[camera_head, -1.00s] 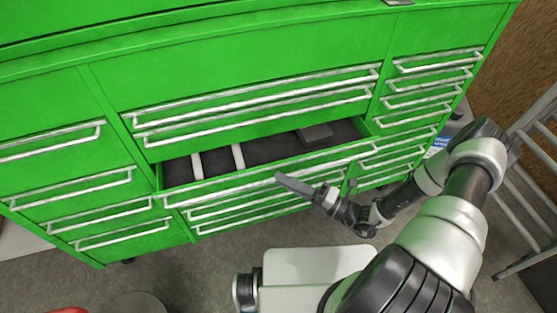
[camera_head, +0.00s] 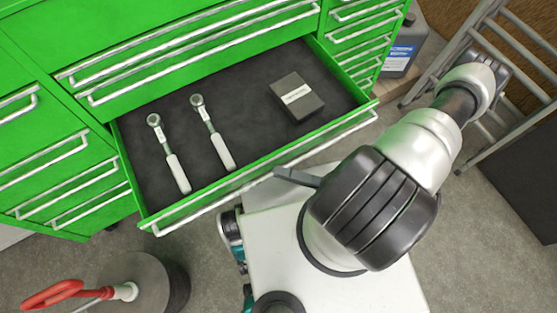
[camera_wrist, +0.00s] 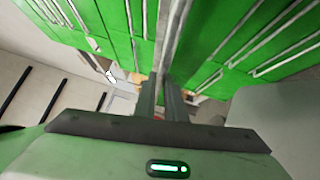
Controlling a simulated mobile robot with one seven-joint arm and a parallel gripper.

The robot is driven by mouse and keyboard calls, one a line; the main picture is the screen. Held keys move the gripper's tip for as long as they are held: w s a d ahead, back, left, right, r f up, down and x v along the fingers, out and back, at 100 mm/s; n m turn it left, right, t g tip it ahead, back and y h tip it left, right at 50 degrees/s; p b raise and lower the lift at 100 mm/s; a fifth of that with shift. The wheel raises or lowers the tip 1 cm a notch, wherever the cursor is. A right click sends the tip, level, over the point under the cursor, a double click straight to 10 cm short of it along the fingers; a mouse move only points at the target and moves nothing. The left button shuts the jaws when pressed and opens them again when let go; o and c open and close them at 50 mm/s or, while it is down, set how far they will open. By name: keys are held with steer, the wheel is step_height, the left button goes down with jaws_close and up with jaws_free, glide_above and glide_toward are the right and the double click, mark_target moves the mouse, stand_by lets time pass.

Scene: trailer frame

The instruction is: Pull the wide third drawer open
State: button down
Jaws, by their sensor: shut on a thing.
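The wide third drawer (camera_head: 150,205) of the green tool cabinet stands far out, its dark-lined inside in full view. Two ratchet-like tools with white handles, a left one (camera_head: 168,152) and a right one (camera_head: 212,130), and a dark box with a light label (camera_head: 296,96) lie in it. A pale bar handle (camera_head: 225,195) runs along its front. My gripper (camera_head: 287,174) is at the middle of that handle, largely hidden by my arm in the head view. In the wrist view my gripper (camera_wrist: 169,105) has its fingers shut around the pale handle bar (camera_wrist: 172,50).
Two wide drawers above (camera_head: 190,55) are shut, as are the narrow side drawers (camera_head: 60,165). A grey ladder (camera_head: 470,75) and a dark jug (camera_head: 404,48) stand at the right.

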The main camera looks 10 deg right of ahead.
steer(key=shift+s, duration=0.25)
steer(key=c, duration=1.8)
jaws_free()
steer(key=shift+d, duration=0.1)
steer(key=b+v, duration=0.1)
steer(key=v, duration=1.6)
steer(key=shift+s+d, duration=0.15)
